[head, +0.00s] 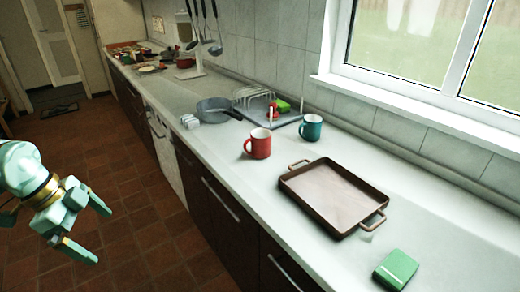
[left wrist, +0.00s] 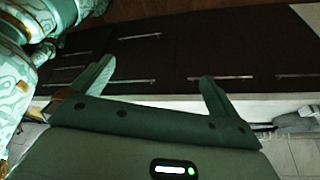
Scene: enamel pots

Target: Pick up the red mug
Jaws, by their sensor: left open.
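The red mug (head: 259,144) stands upright on the white counter, near its front edge, with its handle toward the left in the head view. A teal mug (head: 311,128) stands a little behind it to the right, apart from it. My left gripper (head: 98,234) is open and empty, in the air over the tiled floor, left of the counter and well away from the red mug. In the left wrist view the fingers of my left gripper (left wrist: 155,85) are spread, with dark cabinet fronts beyond them. The red mug does not show there. My right gripper is in neither view.
A brown tray (head: 333,196) with two handles lies right of the red mug. A green box (head: 396,270) lies nearer. A grey pan (head: 219,110) and a dish rack (head: 255,98) stand behind the mug. The counter's front edge lies between gripper and mug.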

